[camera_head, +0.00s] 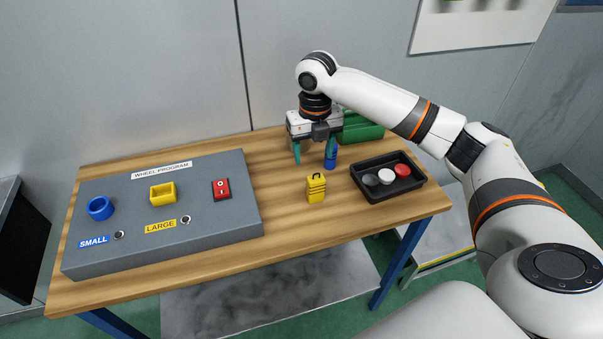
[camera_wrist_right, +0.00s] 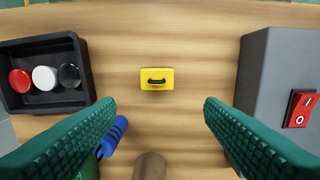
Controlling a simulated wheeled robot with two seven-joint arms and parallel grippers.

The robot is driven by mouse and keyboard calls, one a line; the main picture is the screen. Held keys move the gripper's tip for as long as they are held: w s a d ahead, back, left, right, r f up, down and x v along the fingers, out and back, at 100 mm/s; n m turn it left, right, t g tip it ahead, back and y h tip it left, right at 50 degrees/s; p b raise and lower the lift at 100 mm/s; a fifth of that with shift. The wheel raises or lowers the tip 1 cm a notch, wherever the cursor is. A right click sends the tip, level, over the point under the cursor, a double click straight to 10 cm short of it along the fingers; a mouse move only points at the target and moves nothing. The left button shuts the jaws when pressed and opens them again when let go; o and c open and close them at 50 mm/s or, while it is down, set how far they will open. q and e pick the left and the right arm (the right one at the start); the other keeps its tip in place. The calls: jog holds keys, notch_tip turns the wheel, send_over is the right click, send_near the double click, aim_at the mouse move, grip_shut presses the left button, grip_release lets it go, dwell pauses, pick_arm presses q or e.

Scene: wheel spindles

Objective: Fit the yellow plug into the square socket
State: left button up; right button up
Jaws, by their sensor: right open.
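The yellow plug (camera_head: 316,188) stands upright on the wooden table, with a dark handle on top. It also shows from above in the right wrist view (camera_wrist_right: 157,79). The yellow square socket (camera_head: 162,194) sits on the sloped grey panel, above the LARGE label. My right gripper (camera_head: 314,158) is open and empty, behind the plug and above the table. In the right wrist view its green fingers (camera_wrist_right: 160,115) are wide apart, with the plug ahead between them and not touched. My left gripper is not in view.
The grey panel (camera_head: 230,222) also carries a blue round socket (camera_head: 100,208) and a red switch (camera_head: 221,188). A black tray (camera_head: 415,182) with several round pieces stands right of the plug. A blue item (camera_wrist_right: 112,136) and a brown cylinder (camera_wrist_right: 149,166) are near my fingers. Table around the plug is clear.

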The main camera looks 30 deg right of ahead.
aim_at(316, 187)
jog(key=shift+s+f, duration=0.15)
jog(key=shift+s, duration=0.05)
jog(key=shift+s+f+p, duration=0.5)
jog(key=shift+s+f, duration=0.35)
jog(key=shift+f, duration=0.3)
jog(key=f, duration=0.3)
jog(key=shift+w+f, duration=0.1)
jog(key=shift+w, duration=0.3)
jog(key=shift+f+p, duration=0.3)
jog(key=shift+p, duration=0.1)
jog(key=f, duration=0.1)
jog(key=f+p, duration=0.1)
jog(key=f, duration=0.1)
jog(key=shift+s+f, duration=0.15)
jog(key=shift+s, duration=0.25)
jog(key=shift+w+f, duration=0.2)
jog(key=shift+f, duration=0.5)
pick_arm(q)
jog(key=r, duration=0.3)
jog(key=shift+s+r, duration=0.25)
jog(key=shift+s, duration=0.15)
pick_arm(e)
jog(key=shift+r, duration=0.1)
jog(key=c, duration=1.1)
